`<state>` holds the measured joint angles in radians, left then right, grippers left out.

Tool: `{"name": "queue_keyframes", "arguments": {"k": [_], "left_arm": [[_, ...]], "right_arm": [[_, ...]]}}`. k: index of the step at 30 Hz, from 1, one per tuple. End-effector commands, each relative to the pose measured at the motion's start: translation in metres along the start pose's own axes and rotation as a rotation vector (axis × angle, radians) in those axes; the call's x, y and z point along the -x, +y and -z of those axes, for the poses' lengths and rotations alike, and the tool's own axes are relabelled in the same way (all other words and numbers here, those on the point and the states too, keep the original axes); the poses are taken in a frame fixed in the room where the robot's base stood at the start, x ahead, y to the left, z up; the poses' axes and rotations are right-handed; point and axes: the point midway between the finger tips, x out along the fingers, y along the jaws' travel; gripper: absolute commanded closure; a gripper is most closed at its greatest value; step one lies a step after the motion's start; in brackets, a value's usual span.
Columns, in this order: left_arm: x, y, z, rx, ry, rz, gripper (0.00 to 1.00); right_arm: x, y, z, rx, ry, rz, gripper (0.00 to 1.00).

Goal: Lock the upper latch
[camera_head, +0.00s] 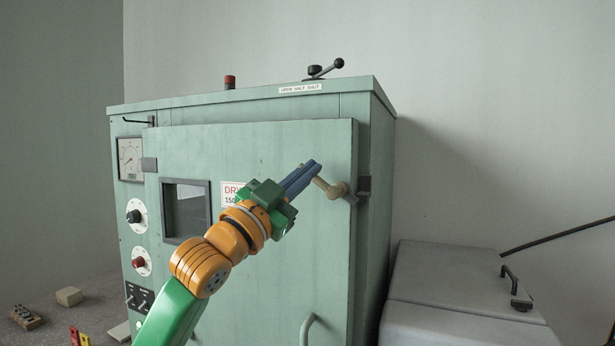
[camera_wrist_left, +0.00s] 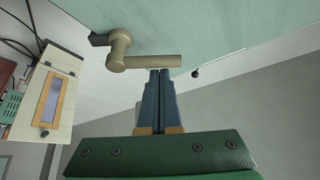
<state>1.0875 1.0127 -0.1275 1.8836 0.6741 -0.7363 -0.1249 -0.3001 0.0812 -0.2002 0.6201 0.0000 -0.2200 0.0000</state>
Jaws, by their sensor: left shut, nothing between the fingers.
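The upper latch (camera_head: 335,190) is a beige lever on the right edge of the green cabinet door (camera_head: 285,245). Its pivot sits beside a dark catch (camera_head: 364,186), and its arm points up and left. In the left wrist view the latch (camera_wrist_left: 122,48) shows its round pivot at left and its bar running right. My left gripper (camera_head: 315,165) has blue fingers, shut and empty. The fingertips (camera_wrist_left: 160,72) are at the bar, toward its free end; I cannot tell whether they touch it. My right gripper is not in view.
A pale door handle (camera_head: 307,328) is low on the door. A black lever (camera_head: 325,69) stands on the cabinet top. A grey chest (camera_head: 450,295) with a dark handle stands at right. Small blocks (camera_head: 69,296) lie at lower left. Space right of the cabinet's upper part is clear.

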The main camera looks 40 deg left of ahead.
Motion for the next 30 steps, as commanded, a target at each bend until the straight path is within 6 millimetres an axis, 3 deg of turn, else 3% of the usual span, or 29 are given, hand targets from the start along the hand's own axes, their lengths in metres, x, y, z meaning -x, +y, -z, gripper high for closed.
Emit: {"name": "queue_keyframes", "arguments": {"k": [30], "left_arm": [[0.009, -0.001, -0.016, 0.259, -0.002, 0.154, 1.0]], "right_arm": [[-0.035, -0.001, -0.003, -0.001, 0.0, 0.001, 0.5]]}}
